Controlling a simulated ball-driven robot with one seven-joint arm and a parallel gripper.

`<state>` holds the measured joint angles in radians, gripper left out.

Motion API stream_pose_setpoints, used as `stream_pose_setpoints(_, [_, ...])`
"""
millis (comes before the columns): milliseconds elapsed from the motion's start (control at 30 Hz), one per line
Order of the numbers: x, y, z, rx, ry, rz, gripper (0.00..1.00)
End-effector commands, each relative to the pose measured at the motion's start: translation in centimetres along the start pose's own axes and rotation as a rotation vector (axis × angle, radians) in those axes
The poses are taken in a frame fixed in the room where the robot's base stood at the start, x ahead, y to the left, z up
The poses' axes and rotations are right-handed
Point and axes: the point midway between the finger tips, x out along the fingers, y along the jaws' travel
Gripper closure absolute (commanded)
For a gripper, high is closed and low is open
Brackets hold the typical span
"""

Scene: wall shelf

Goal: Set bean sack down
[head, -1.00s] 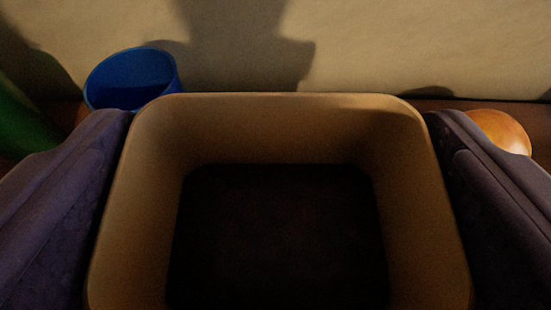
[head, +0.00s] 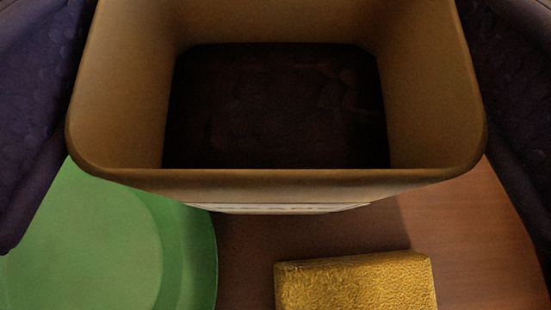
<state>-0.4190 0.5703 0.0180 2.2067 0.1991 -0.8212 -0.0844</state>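The bean sack (head: 280,182) is a tan, open-topped, box-like container with a dark inside. It fills the upper middle of the head view, and its far rim is cut off by the top edge. My gripper (head: 275,105) has its dark purple padded fingers along the left and right sides of the sack, shut on it. A pale label strip shows low on the sack's near face. Its underside is hidden, so I cannot tell whether it touches the wooden shelf board (head: 480,250).
A green round plate or dish (head: 90,240) lies at the lower left, partly under the sack's near left corner in the picture. A yellow, rough-textured block (head: 355,283) sits at the bottom, right of centre. Bare wood shows between them and at the right.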

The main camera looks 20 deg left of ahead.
Motion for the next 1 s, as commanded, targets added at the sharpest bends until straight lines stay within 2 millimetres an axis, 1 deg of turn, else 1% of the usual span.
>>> stream_pose_setpoints(100, [-0.1, 0.0, -0.3, 0.000, 0.000, 0.000, 0.00])
stream_pose_setpoints(167, [-0.6, 0.0, -0.3, 0.000, -0.001, 0.000, 0.00])
stream_pose_setpoints(267, [-2.4, 0.0, -0.4, 0.000, 0.000, -0.001, 0.00])
stream_pose_setpoints(500, [-8.2, 0.0, -0.4, -0.001, 0.000, 0.000, 0.00])
stream_pose_setpoints(633, [-10.5, 0.0, -0.4, -0.001, 0.000, 0.000, 0.00])
stream_pose_setpoints(700, [-11.3, 0.0, -0.3, -0.001, 0.000, -0.001, 0.00])
stream_pose_setpoints(800, [-11.9, 0.0, -0.3, -0.001, 0.000, -0.001, 0.00])
stream_pose_setpoints(1000, [-12.1, 0.0, -0.2, -0.001, 0.000, 0.000, 0.00])
